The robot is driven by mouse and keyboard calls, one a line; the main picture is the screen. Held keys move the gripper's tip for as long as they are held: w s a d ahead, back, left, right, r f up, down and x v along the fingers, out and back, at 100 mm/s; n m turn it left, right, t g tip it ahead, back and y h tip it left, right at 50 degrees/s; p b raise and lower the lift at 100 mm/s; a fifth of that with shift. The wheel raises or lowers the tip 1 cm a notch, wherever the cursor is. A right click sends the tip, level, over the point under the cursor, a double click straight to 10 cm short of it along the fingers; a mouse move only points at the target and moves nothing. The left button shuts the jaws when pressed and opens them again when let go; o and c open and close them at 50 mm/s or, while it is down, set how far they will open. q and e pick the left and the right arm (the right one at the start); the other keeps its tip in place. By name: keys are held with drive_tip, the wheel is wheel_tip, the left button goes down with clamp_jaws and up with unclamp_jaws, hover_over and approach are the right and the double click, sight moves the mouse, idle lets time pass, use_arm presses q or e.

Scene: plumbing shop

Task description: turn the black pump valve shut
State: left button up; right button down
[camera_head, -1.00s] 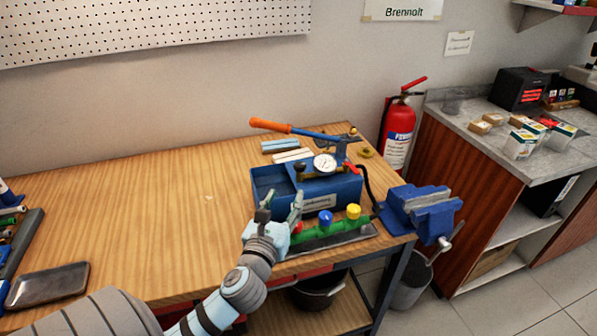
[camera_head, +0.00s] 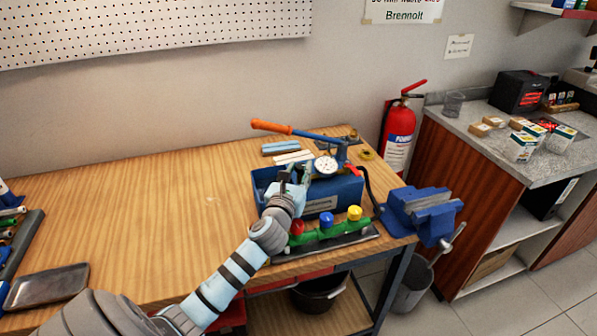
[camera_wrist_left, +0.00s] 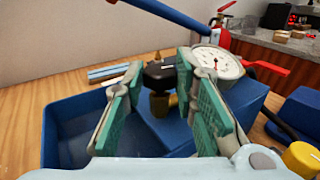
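The blue test pump (camera_head: 335,190) stands on the workbench, with a white dial gauge (camera_head: 326,165) and a long lever. The black pump valve (camera_wrist_left: 160,72) sits on a brass stem in the left wrist view. My left gripper (camera_head: 292,175) is over the pump's open tank side, beside the gauge, and mostly hides the valve in the head view. In the left wrist view, the fingers of my left gripper (camera_wrist_left: 158,78) are apart, one on each side of the valve, with gaps showing. My right gripper is not in view.
A green manifold with red, blue and yellow knobs (camera_head: 326,228) lies in front of the pump. The orange-handled lever (camera_head: 271,126) reaches over the tank. A blue vise (camera_head: 420,210) is at the right bench corner. The bench's left middle (camera_head: 150,210) is clear.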

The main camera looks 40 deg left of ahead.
use_arm(q)
clamp_jaws()
